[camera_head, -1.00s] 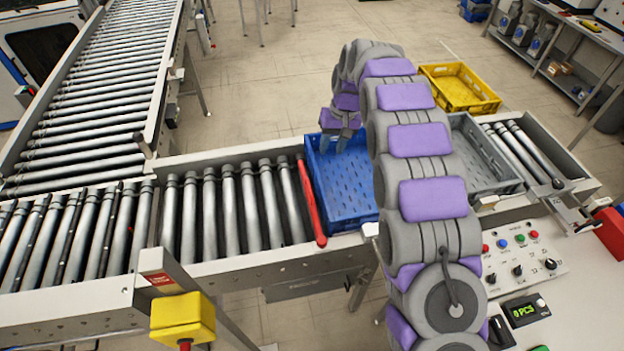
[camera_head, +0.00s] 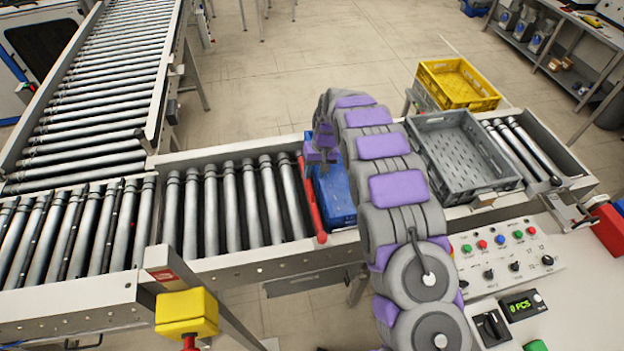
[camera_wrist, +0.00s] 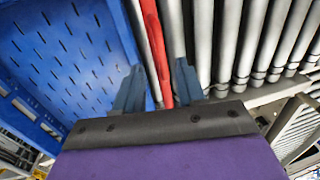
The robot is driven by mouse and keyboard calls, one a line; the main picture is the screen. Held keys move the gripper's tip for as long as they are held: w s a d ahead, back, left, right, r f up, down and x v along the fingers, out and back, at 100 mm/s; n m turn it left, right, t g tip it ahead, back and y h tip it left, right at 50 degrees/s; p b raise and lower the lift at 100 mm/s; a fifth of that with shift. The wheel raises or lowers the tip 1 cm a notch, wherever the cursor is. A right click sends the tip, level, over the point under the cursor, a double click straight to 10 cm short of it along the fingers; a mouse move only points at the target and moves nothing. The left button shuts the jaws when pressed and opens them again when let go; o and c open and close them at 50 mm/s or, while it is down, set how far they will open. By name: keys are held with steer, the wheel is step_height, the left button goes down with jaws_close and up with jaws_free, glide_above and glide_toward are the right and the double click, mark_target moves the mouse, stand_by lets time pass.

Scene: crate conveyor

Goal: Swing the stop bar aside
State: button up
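The red stop bar (camera_head: 311,200) lies across the roller conveyor, against the left side of the blue crate (camera_head: 340,200). My gripper (camera_head: 319,160) is over the far part of the bar, pointing down. In the wrist view the open fingers (camera_wrist: 157,85) are apart, with the red bar (camera_wrist: 156,45) running between them and a gap visible on each side. The blue crate (camera_wrist: 65,55) fills the left of that view. My arm hides part of the blue crate in the head view.
A grey crate (camera_head: 437,165) stands on the conveyor right of my arm, and a yellow crate (camera_head: 430,85) behind it. Rollers (camera_head: 230,205) left of the bar are bare. A control panel (camera_head: 500,255) and a yellow box (camera_head: 187,312) are at the front.

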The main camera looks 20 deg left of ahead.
mark_target(310, 184)
steer(key=shift+s+a+f, duration=0.1)
steer(key=shift+a+f, duration=0.05)
steer(key=shift+f, duration=0.6)
steer(key=shift+s+a+f, duration=0.1)
steer(key=shift+a+f, duration=0.1)
steer(key=shift+f, duration=0.6)
steer(key=shift+s+a+f, duration=0.1)
steer(key=shift+a+f, duration=0.05)
steer(key=shift+f, duration=0.6)
steer(key=shift+d, duration=0.1)
jaws_close()
